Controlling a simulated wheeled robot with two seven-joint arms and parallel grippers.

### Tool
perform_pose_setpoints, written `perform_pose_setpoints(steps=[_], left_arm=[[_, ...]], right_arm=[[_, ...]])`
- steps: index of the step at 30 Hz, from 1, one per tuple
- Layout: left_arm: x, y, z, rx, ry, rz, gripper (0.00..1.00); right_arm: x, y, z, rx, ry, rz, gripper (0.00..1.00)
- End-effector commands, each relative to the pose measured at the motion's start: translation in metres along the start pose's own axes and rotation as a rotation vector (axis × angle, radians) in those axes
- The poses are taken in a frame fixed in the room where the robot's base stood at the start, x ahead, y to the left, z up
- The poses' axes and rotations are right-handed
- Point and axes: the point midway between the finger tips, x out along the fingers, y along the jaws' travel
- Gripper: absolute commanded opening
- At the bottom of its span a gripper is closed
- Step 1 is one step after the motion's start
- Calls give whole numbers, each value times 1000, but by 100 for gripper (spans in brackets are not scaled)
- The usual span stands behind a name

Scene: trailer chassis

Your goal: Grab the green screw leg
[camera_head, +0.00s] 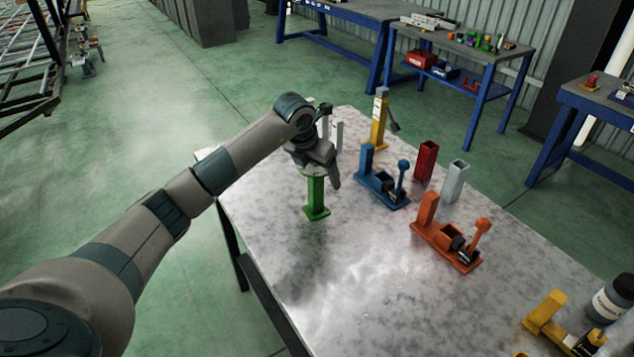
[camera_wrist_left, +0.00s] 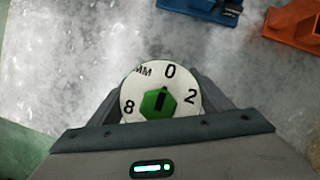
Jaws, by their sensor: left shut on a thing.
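The green screw leg (camera_head: 316,197) stands upright on the metal table, its foot at or very near the tabletop. My left gripper (camera_head: 318,168) comes down over its upper end and is shut on it. In the left wrist view, the leg's round white dial top (camera_wrist_left: 160,95) with black numbers and a green hexagonal centre sits between the fingers of my left gripper (camera_wrist_left: 165,100). The fingers are partly hidden by the gripper body. My right gripper is not in view.
The metal table (camera_head: 330,290) also holds a blue clamp-like part (camera_head: 380,185), an orange one (camera_head: 445,240), a yellow post (camera_head: 379,120), a red tube (camera_head: 426,160) and a grey tube (camera_head: 455,180). The table's near left part is clear. Blue workbenches stand behind.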

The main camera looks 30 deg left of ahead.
Motion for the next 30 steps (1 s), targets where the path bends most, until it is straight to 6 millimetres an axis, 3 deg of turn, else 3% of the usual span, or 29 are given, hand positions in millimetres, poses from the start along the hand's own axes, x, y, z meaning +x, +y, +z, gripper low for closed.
perform_pose_setpoints(steps=[8, 14, 24, 30], left_arm=[[-16, 0, 7, 1, -3, 0, 38], [-46, 0, 20, -1, -5, 1, 38], [-76, -68, 39, 4, -4, -3, 38], [-90, -97, 48, 2, -3, -1, 38]], right_arm=[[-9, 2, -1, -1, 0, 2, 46], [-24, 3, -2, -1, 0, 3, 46], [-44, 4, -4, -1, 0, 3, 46], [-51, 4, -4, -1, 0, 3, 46]])
